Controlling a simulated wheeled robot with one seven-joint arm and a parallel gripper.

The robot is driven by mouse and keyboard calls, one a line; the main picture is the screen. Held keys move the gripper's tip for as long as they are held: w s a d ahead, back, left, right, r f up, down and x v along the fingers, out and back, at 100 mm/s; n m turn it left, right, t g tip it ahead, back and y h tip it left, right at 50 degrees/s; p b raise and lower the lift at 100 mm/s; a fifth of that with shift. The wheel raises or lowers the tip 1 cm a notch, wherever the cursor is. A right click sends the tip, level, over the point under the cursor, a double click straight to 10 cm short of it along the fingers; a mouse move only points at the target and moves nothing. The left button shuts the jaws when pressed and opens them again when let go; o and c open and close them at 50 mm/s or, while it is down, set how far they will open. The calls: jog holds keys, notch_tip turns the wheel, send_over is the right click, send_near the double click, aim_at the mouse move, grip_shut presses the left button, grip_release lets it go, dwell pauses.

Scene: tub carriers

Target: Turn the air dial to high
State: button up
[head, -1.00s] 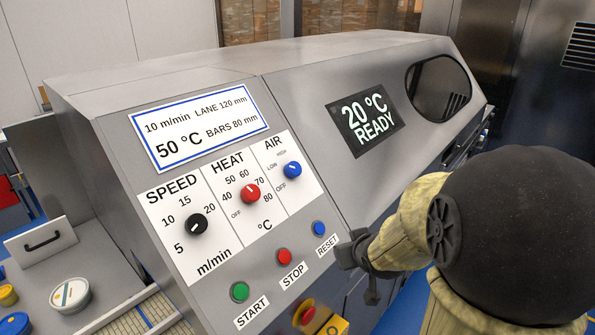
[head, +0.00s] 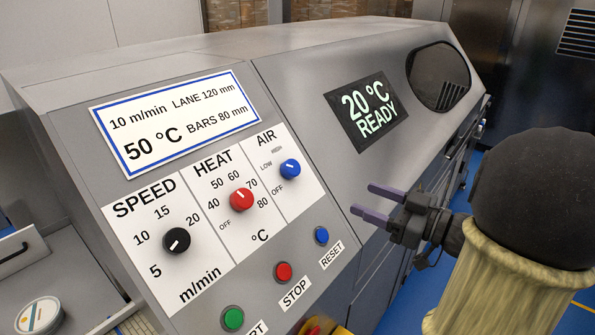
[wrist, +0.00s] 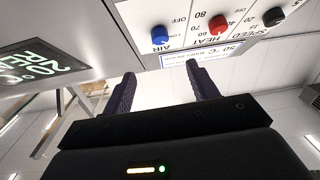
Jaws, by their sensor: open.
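The blue air dial (head: 290,168) sits on the white AIR label panel (head: 298,200), with OFF, LOW and HIGH printed to its left. Its white mark is too small to tell which word it points at. It also shows in the wrist view (wrist: 160,36), at the top, beyond the fingertips. My gripper (head: 362,200) is open and empty, to the right of and below the dial, apart from it. Its two purple fingers point left toward the panel. In the wrist view my gripper (wrist: 163,76) has its fingers spread with nothing between them.
The red heat dial (head: 241,199) and black speed dial (head: 176,240) stand left of the air dial. The blue RESET (head: 321,235), red STOP (head: 283,271) and green START (head: 232,318) buttons lie below. The display (head: 367,112) reads 20 °C READY.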

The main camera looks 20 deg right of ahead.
aim_at(297, 171)
jog(key=p+x, duration=0.5)
jog(key=x, duration=1.2)
jog(key=shift+w+a, duration=0.1)
jog(key=shift+w, duration=0.15)
jog(key=shift+c, duration=0.2)
jog(key=c, duration=1)
